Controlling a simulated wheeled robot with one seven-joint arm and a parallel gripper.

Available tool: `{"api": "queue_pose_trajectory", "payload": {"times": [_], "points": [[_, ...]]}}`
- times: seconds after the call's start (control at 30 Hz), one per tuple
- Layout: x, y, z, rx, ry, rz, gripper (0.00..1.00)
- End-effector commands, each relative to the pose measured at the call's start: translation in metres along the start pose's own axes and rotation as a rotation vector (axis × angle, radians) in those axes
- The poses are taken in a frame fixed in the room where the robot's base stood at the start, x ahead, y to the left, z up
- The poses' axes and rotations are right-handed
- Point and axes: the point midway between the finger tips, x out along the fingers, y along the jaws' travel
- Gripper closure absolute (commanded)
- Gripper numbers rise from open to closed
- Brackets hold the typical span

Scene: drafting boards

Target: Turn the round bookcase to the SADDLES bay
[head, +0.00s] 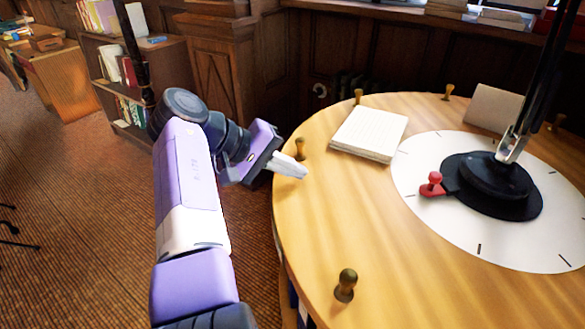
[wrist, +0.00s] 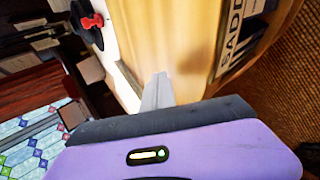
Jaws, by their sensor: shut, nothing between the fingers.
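The round bookcase (head: 400,255) has a pale wooden top with several brass-coloured pegs on its rim; one peg (head: 300,148) stands just behind my fingers, another (head: 346,285) at the near edge. A white dial (head: 440,225) with black ticks lies on top, with a red-knobbed pointer (head: 433,185) on its left side. In the wrist view a label reading "SADD", the rest cut off (wrist: 231,32), shows on the bookcase's side. My gripper (head: 303,172) is shut and empty over the left rim; its fingers (wrist: 160,82) also show in the wrist view. I cannot tell whether they touch the peg.
A pad of paper (head: 370,133) lies on the top near the back left. A black lamp base (head: 492,185) with a tall arm stands on the dial. Dark wood panelling (head: 220,70) runs behind. Open carpet (head: 70,220) lies to the left, with a bookshelf (head: 125,85) beyond.

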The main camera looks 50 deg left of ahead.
Motion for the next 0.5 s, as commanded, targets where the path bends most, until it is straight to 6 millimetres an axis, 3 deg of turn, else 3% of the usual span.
{"api": "queue_pose_trajectory", "payload": {"times": [0.5], "points": [[-0.0062, 0.0036, 0.0047, -0.001, -0.001, 0.000, 1.00]]}}
